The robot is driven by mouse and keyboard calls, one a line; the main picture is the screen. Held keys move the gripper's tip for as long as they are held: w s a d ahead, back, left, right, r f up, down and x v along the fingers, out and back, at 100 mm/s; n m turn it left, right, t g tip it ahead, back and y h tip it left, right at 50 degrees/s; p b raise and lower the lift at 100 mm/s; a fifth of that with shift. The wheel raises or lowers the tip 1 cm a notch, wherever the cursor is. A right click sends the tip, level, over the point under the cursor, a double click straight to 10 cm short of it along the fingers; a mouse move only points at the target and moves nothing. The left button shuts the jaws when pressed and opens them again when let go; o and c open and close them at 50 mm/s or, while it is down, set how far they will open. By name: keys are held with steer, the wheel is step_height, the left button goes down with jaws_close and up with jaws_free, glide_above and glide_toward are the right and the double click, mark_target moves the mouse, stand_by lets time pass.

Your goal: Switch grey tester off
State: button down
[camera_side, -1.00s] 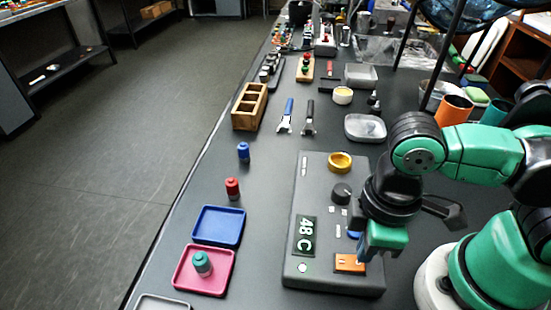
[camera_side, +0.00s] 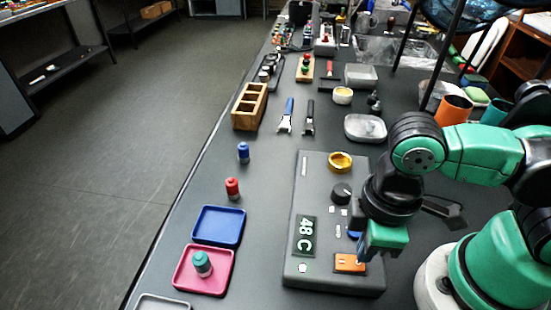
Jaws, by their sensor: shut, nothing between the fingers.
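The grey tester (camera_side: 318,195) lies on the dark bench in the middle right. It has a yellow ring (camera_side: 340,162) at its far end, a black knob (camera_side: 341,192) and a display (camera_side: 305,235) reading "48 C". An orange switch (camera_side: 349,263) sits at its near right, and a small white round light or button (camera_side: 302,268) at its near left. My gripper (camera_side: 364,258) is shut and empty, pointing down over the tester's right side, close to the orange switch. I cannot tell whether it touches the switch. A blue part is mostly hidden behind my gripper.
Left of the tester are a blue tray (camera_side: 236,211) and a pink tray (camera_side: 181,283) with a teal-topped piece (camera_side: 202,262). A red piece (camera_side: 232,188) and a blue piece (camera_side: 243,152) stand farther back.

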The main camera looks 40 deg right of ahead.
steer(key=shift+f, duration=1.15)
stand_by(0.9)
steer(key=shift+r, duration=3.55)
steer(key=w+d+r+m+t, duration=0.2)
steer(key=w+d+m+t, duration=0.5)
steer(key=w, duration=0.5)
steer(key=d+m, duration=0.2)
steer(key=d, duration=0.1)
steer(key=shift+w, duration=0.3)
